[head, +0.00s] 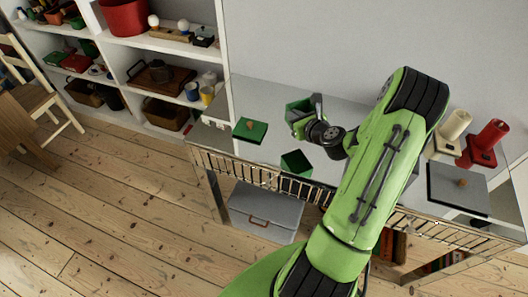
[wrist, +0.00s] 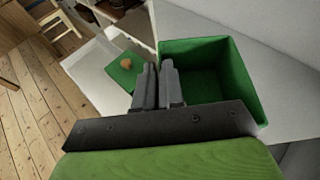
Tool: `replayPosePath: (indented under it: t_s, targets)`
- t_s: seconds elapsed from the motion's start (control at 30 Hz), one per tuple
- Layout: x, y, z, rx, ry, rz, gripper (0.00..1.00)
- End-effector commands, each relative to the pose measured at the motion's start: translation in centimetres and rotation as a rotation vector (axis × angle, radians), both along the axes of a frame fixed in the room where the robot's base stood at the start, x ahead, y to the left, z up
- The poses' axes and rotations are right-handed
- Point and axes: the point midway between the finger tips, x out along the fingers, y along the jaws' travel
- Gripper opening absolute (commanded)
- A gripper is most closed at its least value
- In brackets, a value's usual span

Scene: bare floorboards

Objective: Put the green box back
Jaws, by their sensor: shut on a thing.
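An open green box (head: 296,110) is at my gripper (head: 318,104), over the shiny tabletop near the wall. In the wrist view the green box (wrist: 236,80) shows its open top and empty inside. My gripper (wrist: 159,84) is shut on its left wall. A green lid with a round brown knob (head: 250,131) lies flat on the table to the left, apart from the box; it also shows in the wrist view (wrist: 123,72). The box's underside is hidden.
A green shape (head: 296,163) at the table's front edge may be a reflection. A low rail (head: 250,172) runs along that edge. Shelves (head: 112,60) are at left.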

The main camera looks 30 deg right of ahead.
Motion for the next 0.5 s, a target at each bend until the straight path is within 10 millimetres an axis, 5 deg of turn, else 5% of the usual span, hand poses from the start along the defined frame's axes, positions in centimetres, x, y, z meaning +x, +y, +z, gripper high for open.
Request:
replayPosePath:
  t_s: [0.2, 0.5]
  targets:
    - [-0.2, -0.3, -4.9, 0.005, 0.004, -0.012, 0.0]
    - [-0.1, -0.3, -9.5, 0.004, 0.004, -0.01, 0.0]
